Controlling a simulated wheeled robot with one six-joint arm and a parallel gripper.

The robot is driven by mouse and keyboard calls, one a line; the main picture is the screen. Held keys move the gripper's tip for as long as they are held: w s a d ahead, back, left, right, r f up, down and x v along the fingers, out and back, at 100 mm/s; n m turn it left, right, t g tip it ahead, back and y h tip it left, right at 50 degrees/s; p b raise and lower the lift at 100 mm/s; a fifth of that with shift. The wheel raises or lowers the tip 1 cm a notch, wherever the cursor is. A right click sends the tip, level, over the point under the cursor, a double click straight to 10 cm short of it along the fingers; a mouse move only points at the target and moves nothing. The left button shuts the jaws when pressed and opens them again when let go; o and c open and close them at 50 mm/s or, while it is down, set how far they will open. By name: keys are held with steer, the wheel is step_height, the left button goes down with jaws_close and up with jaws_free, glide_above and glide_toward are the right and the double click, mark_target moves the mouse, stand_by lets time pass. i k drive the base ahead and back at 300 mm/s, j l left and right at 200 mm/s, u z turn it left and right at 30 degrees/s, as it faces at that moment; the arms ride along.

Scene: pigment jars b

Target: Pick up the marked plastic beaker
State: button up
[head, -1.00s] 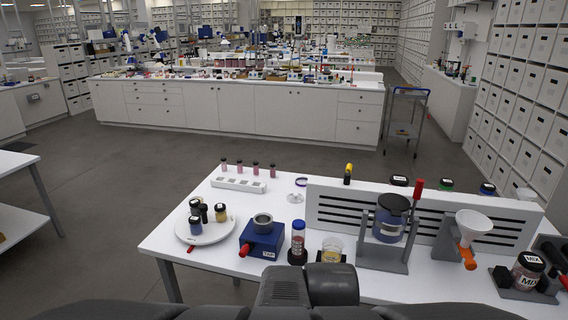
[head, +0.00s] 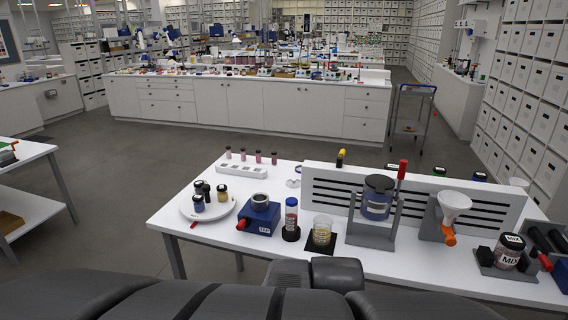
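A clear plastic beaker (head: 322,224) with pale yellowish contents stands upright on a small black pad (head: 320,244) near the front edge of the white table. Any marking on it is too small to read. A red-and-blue capped tube (head: 291,217) in a black round base stands just left of it. A grey stand (head: 372,236) with a blue lidded jar (head: 377,199) stands to its right. My gripper is not in view; only dark links of my arm show along the bottom, in front of the table.
A blue box (head: 261,222) with a grey cup on top and a white round plate (head: 187,211) with several jars are on the left. A white slotted panel (head: 455,206) stands behind the beaker's right. A funnel stand (head: 440,222) and a MIX jar (head: 510,254) are further right.

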mark_target(322, 228)
steer(key=k+j+u, duration=0.25)
steer(key=k+j, duration=0.45)
steer(key=k+l+z, duration=0.1)
steer(key=k, duration=0.35)
steer(key=z, duration=1.2)
